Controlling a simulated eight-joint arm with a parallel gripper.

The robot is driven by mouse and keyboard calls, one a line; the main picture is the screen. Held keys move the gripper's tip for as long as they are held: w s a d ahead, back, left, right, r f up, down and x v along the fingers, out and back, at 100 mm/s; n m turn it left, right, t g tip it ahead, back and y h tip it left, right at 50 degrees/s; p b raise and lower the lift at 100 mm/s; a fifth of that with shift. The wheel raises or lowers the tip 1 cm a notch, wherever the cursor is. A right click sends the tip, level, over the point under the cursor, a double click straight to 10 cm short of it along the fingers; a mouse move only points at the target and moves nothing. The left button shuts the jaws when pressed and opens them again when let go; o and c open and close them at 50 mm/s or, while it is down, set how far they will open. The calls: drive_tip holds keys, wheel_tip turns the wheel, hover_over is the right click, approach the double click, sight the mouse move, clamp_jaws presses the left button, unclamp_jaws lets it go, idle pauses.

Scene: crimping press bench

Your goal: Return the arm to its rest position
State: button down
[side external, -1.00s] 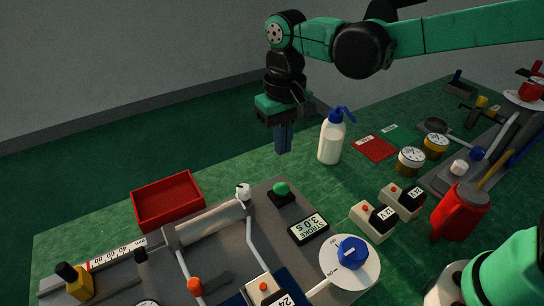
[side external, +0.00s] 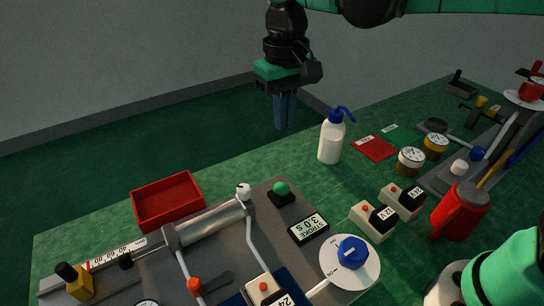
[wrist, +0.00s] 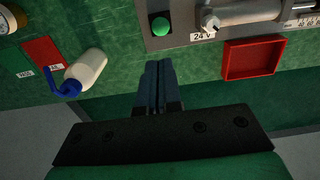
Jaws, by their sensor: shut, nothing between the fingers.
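My gripper (side external: 285,111) hangs in the air above the far edge of the green bench, pointing down. Its two blue fingers are shut together with nothing between them. In the wrist view the shut fingers (wrist: 157,86) point toward the bench edge, between the white bottle (wrist: 86,68) and the red tray (wrist: 252,58). In the side view my gripper is up and to the left of the white bottle with the blue spout (side external: 331,139). It touches nothing. The upper part of my arm is cut off by the top of the picture.
The press fixture has a green button (side external: 281,188), a stroke display (side external: 309,228) and a blue knob (side external: 351,251). A red tray (side external: 149,216) sits at the bench's far left edge. Gauges (side external: 411,160) and a red jug (side external: 461,211) stand to the right.

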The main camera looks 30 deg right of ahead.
drive_tip(key=s+d+f+t, duration=0.3)
drive_tip(key=s+d+t, duration=0.4)
drive_tip(key=d, duration=0.4)
drive_tip(key=shift+s, duration=0.5)
drive_tip(key=shift+f, duration=0.1)
idle(3.5)
